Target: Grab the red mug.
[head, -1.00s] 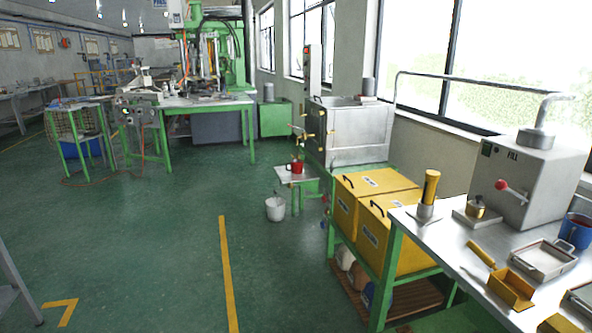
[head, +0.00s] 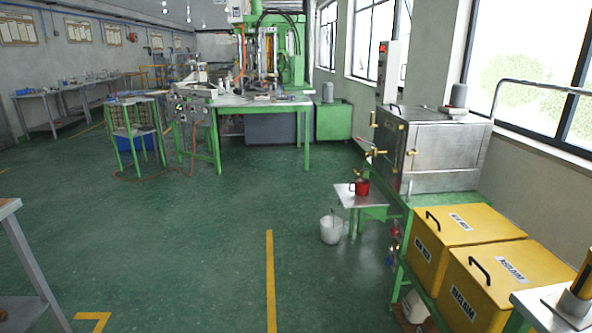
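The red mug (head: 362,187) stands upright on a small metal shelf (head: 347,199) in front of the steel tank, right of the middle of the head view. It is some way off across the floor. A brass tap sits just above it. Neither of my grippers shows in this view.
A white bucket (head: 330,230) stands on the floor below the shelf. Yellow boxes (head: 480,226) sit on a green stand at the right, near a metal table (head: 545,306). A steel tank (head: 440,155) stands behind the mug. The green floor (head: 210,235) in the middle is clear.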

